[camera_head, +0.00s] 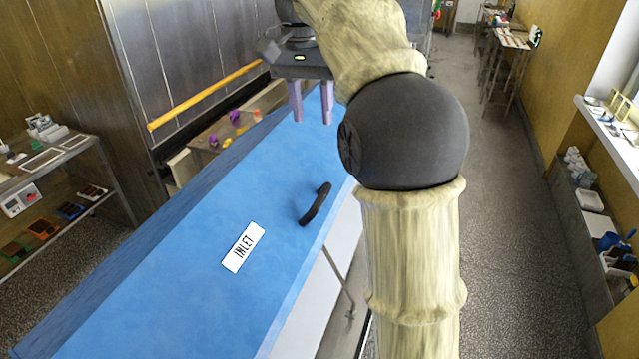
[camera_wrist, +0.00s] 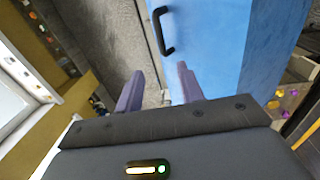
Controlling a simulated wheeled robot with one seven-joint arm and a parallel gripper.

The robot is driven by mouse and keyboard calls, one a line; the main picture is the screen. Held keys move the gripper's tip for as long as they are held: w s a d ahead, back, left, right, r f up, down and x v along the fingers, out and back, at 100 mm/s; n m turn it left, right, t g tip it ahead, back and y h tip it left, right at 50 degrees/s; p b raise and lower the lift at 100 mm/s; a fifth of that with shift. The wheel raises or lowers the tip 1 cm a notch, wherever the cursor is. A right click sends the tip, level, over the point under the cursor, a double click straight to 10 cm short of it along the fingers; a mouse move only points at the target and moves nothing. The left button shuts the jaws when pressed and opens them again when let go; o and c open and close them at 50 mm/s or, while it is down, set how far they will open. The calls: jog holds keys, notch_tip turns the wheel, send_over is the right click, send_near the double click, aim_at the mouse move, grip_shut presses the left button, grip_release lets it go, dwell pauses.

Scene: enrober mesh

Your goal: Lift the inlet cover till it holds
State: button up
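The inlet cover (camera_head: 190,270) is a long blue panel, lying shut as far as I can tell, with a white INLET label (camera_head: 243,247). A black bar handle (camera_head: 315,204) sits near its right edge. My gripper (camera_head: 312,118) hangs above the far part of the cover, beyond the handle, with its purple fingers apart and nothing between them. In the wrist view my gripper (camera_wrist: 158,85) is also open, and the handle (camera_wrist: 163,31) on the blue cover (camera_wrist: 215,40) shows ahead of the fingertips, apart from them.
A yellow rail (camera_head: 205,95) runs along the metal wall behind the cover. A shelf rack (camera_head: 60,180) stands at the left. A metal rod (camera_head: 340,283) shows below the cover's right edge. The speckled floor (camera_head: 510,230) at the right is clear.

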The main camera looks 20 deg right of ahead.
jog(key=p, duration=0.1)
send_near(320, 195)
jog(key=f, duration=0.8)
jog(key=shift+s+d+f, duration=0.25)
jog(key=shift+s+d, duration=0.05)
grip_shut()
